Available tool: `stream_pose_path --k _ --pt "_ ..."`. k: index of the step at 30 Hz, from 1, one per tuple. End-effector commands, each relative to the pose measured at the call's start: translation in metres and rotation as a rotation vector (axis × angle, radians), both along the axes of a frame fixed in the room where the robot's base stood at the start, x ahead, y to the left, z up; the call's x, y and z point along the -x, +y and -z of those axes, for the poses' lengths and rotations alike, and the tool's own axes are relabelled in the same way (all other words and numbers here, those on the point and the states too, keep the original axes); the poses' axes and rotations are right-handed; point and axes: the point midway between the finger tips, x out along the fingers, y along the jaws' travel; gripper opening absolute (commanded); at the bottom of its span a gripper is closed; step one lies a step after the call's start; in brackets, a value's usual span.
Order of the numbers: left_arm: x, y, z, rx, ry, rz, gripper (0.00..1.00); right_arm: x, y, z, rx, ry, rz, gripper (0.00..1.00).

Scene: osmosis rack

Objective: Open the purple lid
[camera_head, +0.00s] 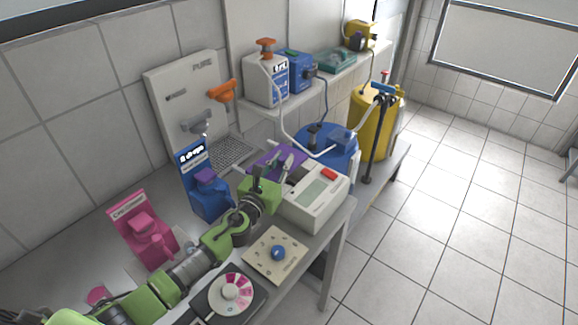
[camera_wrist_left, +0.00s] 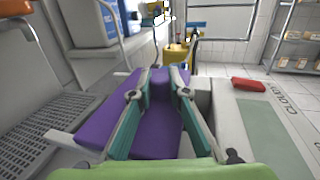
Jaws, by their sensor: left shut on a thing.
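The purple lid (camera_head: 264,162) is at the left side of the white instrument with a display and red button (camera_head: 309,213). It also shows in the left wrist view as a purple panel with a raised ridge (camera_wrist_left: 98,125). My left gripper (camera_head: 286,163) reaches over the bench to the lid. In the left wrist view its two teal fingers (camera_wrist_left: 157,78) are shut on the lid's ridge, one on each side. The fingers and wrist hide part of the lid. I cannot tell how far the lid is raised. My right gripper is not in view.
A cream panel with a blue knob (camera_head: 277,254) and a white dial device (camera_head: 231,293) lie nearer. A blue drum (camera_head: 325,148) stands beyond the instrument. Open floor lies right.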

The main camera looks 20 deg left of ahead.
Motion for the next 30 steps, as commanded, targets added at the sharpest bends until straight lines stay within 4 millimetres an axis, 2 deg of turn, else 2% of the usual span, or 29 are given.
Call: stream_pose_path --k 4,5,6,7,20,27,30 --pt "0.0 -0.001 0.001 0.002 0.002 0.0 0.0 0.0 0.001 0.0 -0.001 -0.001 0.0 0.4" --pt "0.001 -0.001 0.001 0.002 0.002 0.0 0.19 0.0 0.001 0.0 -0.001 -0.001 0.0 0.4" --pt "0.001 -0.001 0.001 0.002 0.002 0.0 0.29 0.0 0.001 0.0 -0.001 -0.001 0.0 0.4" --pt "0.001 -0.001 0.001 0.002 0.002 0.0 0.34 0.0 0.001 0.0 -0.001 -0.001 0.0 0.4" --pt "0.0 0.0 -0.004 0.001 -0.001 0.0 0.34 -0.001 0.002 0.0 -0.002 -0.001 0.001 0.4" --pt "0.0 0.0 -0.027 -0.001 -0.001 0.001 0.34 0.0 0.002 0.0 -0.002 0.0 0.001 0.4" --pt "0.0 -0.001 -0.046 -0.002 -0.005 0.003 0.34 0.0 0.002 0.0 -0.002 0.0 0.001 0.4"
